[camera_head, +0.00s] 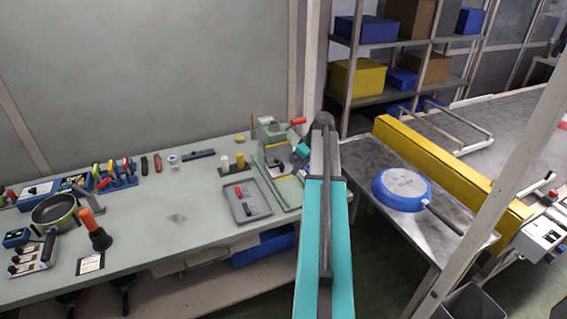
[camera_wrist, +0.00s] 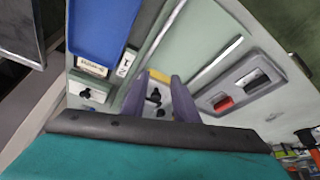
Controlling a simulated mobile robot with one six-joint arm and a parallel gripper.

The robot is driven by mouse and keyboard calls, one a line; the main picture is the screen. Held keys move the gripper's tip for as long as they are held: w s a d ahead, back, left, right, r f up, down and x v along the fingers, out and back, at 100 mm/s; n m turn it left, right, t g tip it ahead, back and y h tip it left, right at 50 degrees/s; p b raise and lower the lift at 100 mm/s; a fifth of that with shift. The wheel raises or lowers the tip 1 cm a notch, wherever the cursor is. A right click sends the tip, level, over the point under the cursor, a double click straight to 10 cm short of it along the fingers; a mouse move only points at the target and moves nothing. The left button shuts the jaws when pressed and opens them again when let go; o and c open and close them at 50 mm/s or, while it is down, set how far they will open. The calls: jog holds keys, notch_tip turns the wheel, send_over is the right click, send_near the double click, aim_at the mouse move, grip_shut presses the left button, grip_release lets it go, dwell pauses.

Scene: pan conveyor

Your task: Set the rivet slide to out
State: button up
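A green bench fixture (camera_head: 270,133) with a red handle (camera_head: 298,121) stands at the right end of the workbench in the head view. The rivet slide cannot be made out for certain. In the wrist view a pale plate with a small black knob (camera_wrist: 155,97) shows between the two purple fingers of my gripper (camera_wrist: 160,85). The fingers are apart, one on each side of the knob; whether they touch it I cannot tell. A second black knob (camera_wrist: 87,94) is to the left, under a small printed label (camera_wrist: 92,67). In the head view my arm hides part of the fixture's right side.
A grey tray (camera_head: 262,210) with a red and black item lies in front of the fixture; it also shows in the wrist view (camera_wrist: 207,99). A blue pan (camera_head: 403,188) rests on the metal table to the right, beside a yellow conveyor guard (camera_head: 440,165). The middle of the bench is mostly clear.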

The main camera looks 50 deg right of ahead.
jog(key=p, duration=0.2)
send_over(282, 166)
jog(key=s, duration=0.2)
jog(key=shift+w+r, duration=0.1)
jog(key=shift+w, duration=0.05)
jog(key=shift+p+x, duration=0.3)
jog(key=shift+x, duration=0.55)
jog(key=shift+w+f, duration=0.15)
jog(key=shift+f, duration=0.5)
grip_shut()
jog(key=shift+a, duration=0.1)
